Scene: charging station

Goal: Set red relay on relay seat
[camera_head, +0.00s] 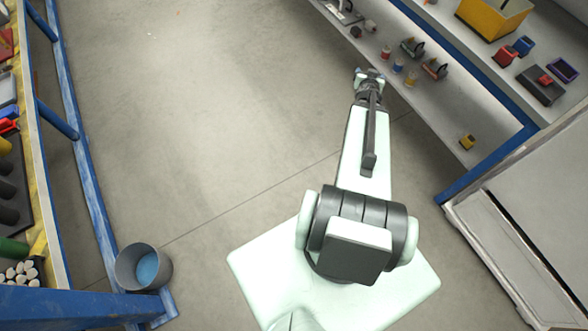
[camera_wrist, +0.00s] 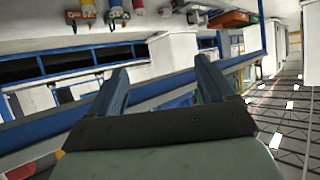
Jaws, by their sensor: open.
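A small red block (camera_head: 505,56), which looks like the red relay, sits on the upper right bench in the head view. Near it is a dark block with a red part (camera_head: 541,87) and a dark tray with a purple-blue rim (camera_head: 562,70); I cannot tell which of these is the relay seat. My gripper (camera_head: 370,76) is left of the bench, near the lower shelf's edge and well apart from the red block. In the wrist view my gripper (camera_wrist: 162,78) shows two spread fingers with nothing between them.
A blue block (camera_head: 523,46) and a yellow box (camera_head: 493,14) share the upper bench. The lower shelf holds small bottles (camera_head: 386,53), clamp-like parts (camera_head: 434,69) and a yellow piece (camera_head: 467,142). A bucket (camera_head: 143,267) stands lower left. The middle floor is clear.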

